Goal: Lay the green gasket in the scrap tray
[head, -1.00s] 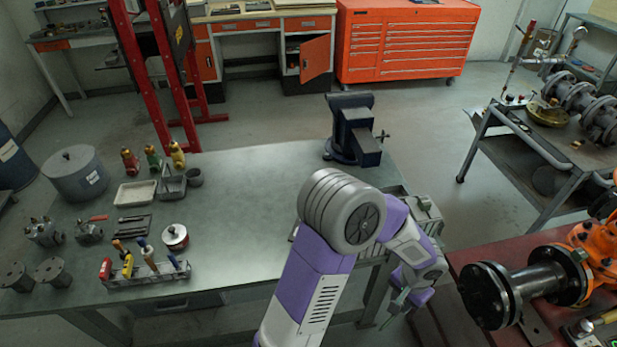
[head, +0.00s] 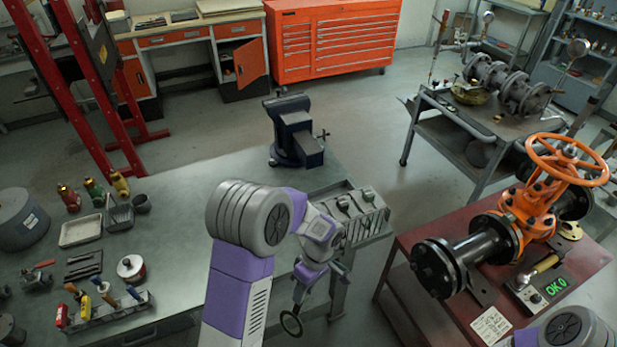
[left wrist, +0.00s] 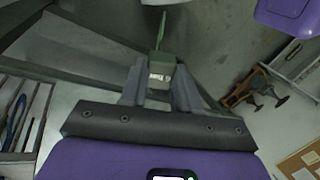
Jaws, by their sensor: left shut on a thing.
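The gasket (head: 291,324) shows in the head view as a thin dark green ring hanging below my left gripper (head: 303,284). My left gripper is shut on its green holding part (left wrist: 160,64), which the left wrist view shows between the fingers with the ring almost edge-on. The gripper is in front of the workbench's right end, over the gap above the floor. A pale, empty shallow tray (head: 66,233) lies on the bench at the left; no label on it is readable. My right gripper is out of view; only part of that arm shows at lower right.
A slotted grey rack (head: 368,221) stands at the bench's right end, close to my left gripper. A blue vise (head: 294,140) is behind it. The red table (head: 410,254) holds the orange gate valve (head: 545,190). The middle of the bench is clear.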

